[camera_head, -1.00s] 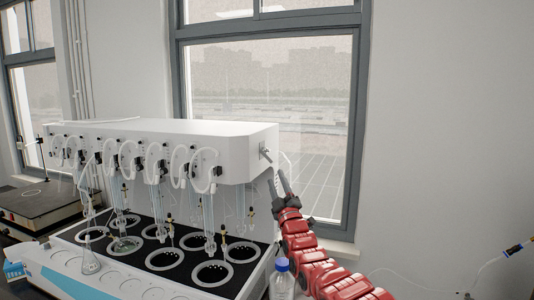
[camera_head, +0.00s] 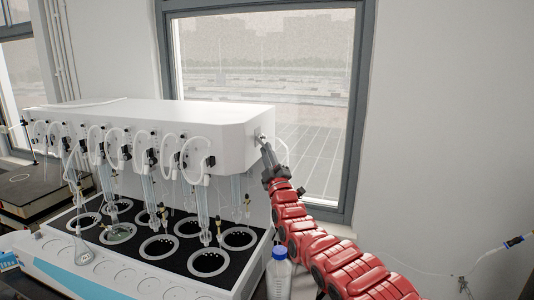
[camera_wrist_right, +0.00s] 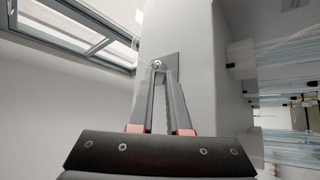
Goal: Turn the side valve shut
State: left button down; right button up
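The side valve (camera_head: 262,138) is a small metal fitting on the right end face of the white distiller (camera_head: 222,140). It also shows in the right wrist view (camera_wrist_right: 157,64), on a grey plate. My right gripper (camera_head: 267,154) reaches up to it from below right, its fingertips at the valve. In the wrist view its two grey fingers (camera_wrist_right: 160,78) stand a little apart, with the valve at their tips. Whether they grip it I cannot tell. The tips partly hide the valve's handle, so its angle is unclear. My left gripper is not in view.
A bottle with a blue cap (camera_head: 279,274) stands below my right arm, beside the distiller's base. Glass tubes and white hoses (camera_head: 196,160) hang along the distiller's front over round wells. A window (camera_head: 265,80) is behind, and a bare wall is at right.

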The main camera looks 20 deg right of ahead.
grip_shut()
jog(key=shift+w+a+f+m+t+h+b, duration=0.25)
jog(key=shift+m+h+b, duration=0.6)
jog(key=shift+m+b, duration=0.35)
jog(key=shift+w+a+f+m+t+h+b, duration=0.1)
jog(key=shift+a+f+m+t+h+b, duration=0.15)
jog(key=shift+m+h+b, duration=0.8)
jog(key=shift+w+a+f+m+t+h+b, duration=0.1)
jog(key=shift+w+a+m+t+h+b, duration=0.15)
jog(key=shift+m+h+b, duration=0.8)
jog(key=shift+y+b, duration=0.35)
jog(key=shift+o, duration=1.8)
grip_release()
jog(key=shift+s, duration=0.1)
jog(key=shift+o, duration=1.1)
jog(key=shift+s, duration=0.1)
jog(key=shift+d, duration=0.15)
